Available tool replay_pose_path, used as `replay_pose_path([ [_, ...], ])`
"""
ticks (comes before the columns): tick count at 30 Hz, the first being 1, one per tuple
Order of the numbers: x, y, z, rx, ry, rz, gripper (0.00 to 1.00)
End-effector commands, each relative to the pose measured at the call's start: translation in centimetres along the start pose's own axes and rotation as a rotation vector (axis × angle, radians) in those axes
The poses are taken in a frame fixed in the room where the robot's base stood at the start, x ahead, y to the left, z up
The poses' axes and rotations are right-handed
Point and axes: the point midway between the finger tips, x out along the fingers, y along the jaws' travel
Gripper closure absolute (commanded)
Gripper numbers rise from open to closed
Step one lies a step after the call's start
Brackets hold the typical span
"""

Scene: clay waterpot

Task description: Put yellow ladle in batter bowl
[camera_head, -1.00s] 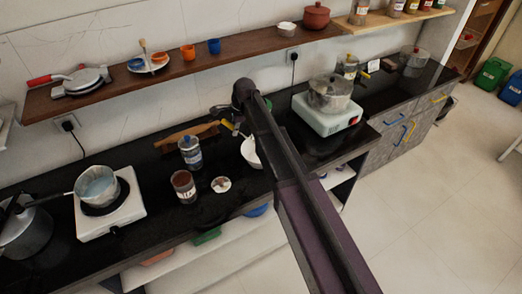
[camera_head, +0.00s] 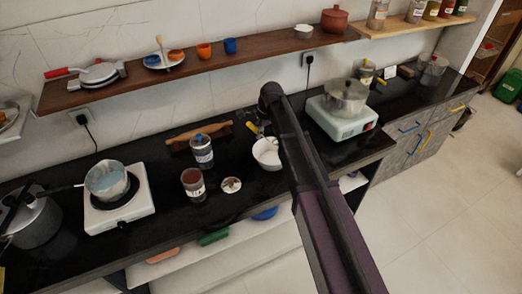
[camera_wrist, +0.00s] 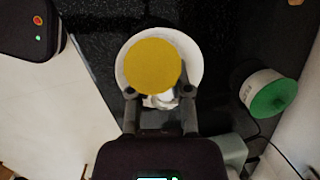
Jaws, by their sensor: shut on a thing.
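The yellow ladle shows in the wrist view as a round yellow disc (camera_wrist: 153,66) between and beyond my fingers. In the head view a small yellow part of the ladle (camera_head: 251,121) shows beside my gripper (camera_head: 260,127). In the wrist view my gripper (camera_wrist: 160,97) is shut on the ladle; the grasped part is mostly hidden. The white batter bowl (camera_head: 261,162) stands on the black counter below my gripper, with something white inside. In the wrist view its rim (camera_wrist: 197,57) shows around the disc, which overlaps it in the picture. I cannot tell the height between them.
A hot plate (camera_head: 341,120) with a pot stands right of my arm. A rolling pin (camera_head: 197,133), a blue-lidded jar (camera_head: 202,155), a brown jar (camera_head: 193,185) and a small dish (camera_head: 231,185) lie left of the bowl. A wooden shelf (camera_head: 190,70) runs above.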

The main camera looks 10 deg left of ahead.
Motion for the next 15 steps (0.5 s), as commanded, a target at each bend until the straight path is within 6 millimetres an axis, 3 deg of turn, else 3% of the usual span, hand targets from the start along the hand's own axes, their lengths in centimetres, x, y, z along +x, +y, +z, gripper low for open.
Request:
replay_pose_path([
  [6,2.6,0.3,-0.7,0.001,0.0,0.0,1.0],
  [15,4.5,0.5,-1.2,0.001,0.0,-0.001,1.0],
])
